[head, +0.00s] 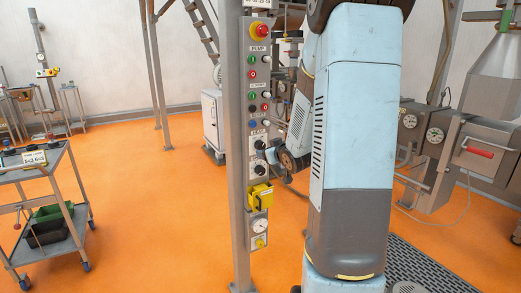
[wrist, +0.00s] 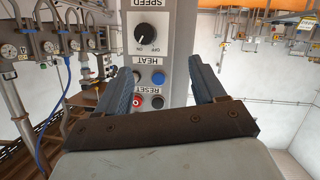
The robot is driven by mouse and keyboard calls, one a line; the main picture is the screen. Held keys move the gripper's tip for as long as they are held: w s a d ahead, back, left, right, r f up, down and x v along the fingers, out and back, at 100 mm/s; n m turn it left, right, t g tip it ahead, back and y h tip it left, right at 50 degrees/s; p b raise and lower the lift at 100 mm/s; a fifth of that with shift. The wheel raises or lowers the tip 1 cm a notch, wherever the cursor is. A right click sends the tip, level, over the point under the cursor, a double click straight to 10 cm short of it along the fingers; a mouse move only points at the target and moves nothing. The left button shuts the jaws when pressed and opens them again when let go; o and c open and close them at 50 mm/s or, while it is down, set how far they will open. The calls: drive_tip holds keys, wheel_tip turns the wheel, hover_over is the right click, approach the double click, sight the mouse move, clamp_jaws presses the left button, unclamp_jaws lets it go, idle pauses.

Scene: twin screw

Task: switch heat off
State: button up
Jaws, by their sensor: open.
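The wrist view looks at the grey control panel (wrist: 175,45) upside down. The heat knob (wrist: 152,32) is round and black, with ON and OFF beside it and the HEAT label (wrist: 151,62) between it and the buttons. Its white mark points to the ON side. My gripper (wrist: 162,68) is open and empty, its two blue-grey fingers spread to either side of the panel in the picture. They hold nothing, and I cannot tell their exact distance from it. The panel (head: 257,85) also shows in the head view on a grey post, my arm close to its right.
In the wrist view a blue button (wrist: 158,78) and a red button (wrist: 136,102) lie between the fingers. A yellow box (head: 261,195) and a gauge (head: 259,226) sit lower on the post. A trolley (head: 35,170) stands left, with open orange floor between.

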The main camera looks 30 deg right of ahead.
sight(262, 148)
drive_tip(key=d+f+t+y, duration=0.2)
drive_tip(key=d+f+t, duration=0.2)
drive_tip(key=d+f, duration=0.1)
drive_tip(key=w, duration=1.3)
drive_tip(key=shift+w+a+f, duration=0.1)
drive_tip(key=shift+w+a, duration=0.2)
drive_tip(key=shift+w, duration=0.1)
drive_tip(key=c, duration=1.1)
